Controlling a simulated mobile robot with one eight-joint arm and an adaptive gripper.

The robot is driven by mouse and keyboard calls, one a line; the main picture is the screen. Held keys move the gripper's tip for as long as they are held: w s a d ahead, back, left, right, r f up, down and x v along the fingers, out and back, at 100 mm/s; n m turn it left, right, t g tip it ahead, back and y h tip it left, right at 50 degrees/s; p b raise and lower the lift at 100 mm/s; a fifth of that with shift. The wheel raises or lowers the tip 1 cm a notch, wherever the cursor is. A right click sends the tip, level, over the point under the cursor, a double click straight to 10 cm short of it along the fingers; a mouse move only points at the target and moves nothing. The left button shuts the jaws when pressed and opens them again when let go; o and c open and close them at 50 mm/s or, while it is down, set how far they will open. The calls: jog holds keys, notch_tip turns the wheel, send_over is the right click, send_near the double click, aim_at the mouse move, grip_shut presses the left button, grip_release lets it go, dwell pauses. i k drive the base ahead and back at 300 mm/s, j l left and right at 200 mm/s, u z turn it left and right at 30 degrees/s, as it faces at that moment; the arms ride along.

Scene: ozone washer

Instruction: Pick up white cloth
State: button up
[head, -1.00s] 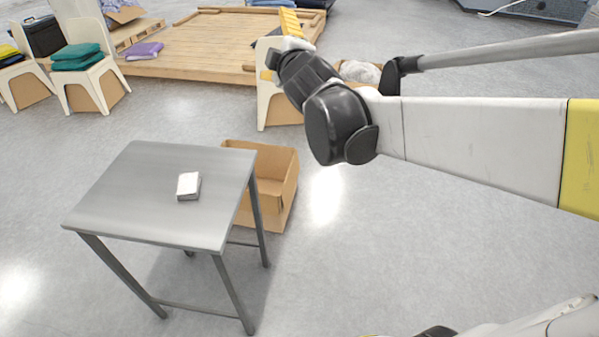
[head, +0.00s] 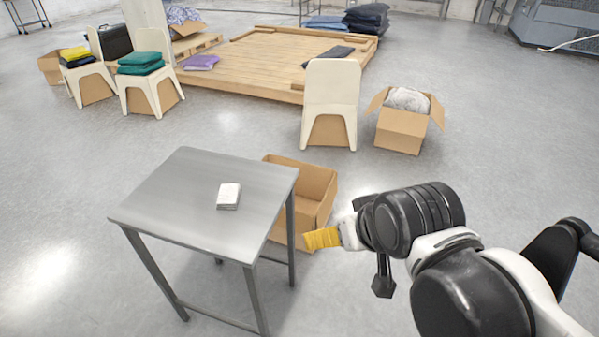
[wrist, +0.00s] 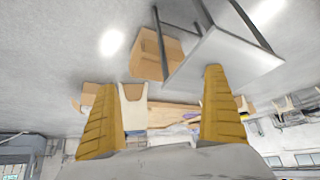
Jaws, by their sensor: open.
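A small folded white cloth (head: 228,196) lies on the grey metal table (head: 185,222) in the head view, right of the tabletop's middle. My gripper (head: 322,238) is in the head view to the right of the table, apart from it, with its yellow fingers pointing left. In the wrist view my gripper (wrist: 162,118) shows two yellow fingers spread wide with nothing between them. The wrist view is upside down and shows the table (wrist: 225,62) beyond the fingers. I cannot make out the cloth there.
An open cardboard box (head: 318,190) stands on the floor just behind the table's right side. A cream chair (head: 331,90) and a box with white contents (head: 402,130) stand farther back. A low wooden platform (head: 262,65) lies behind. Floor left of the table is clear.

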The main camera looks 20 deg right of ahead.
aim_at(230, 193)
jog(key=i+j+u, duration=0.1)
jog(key=i+u, duration=0.2)
jog(key=i, duration=0.2)
jog(key=i+u, duration=0.3)
jog(key=i, duration=0.2)
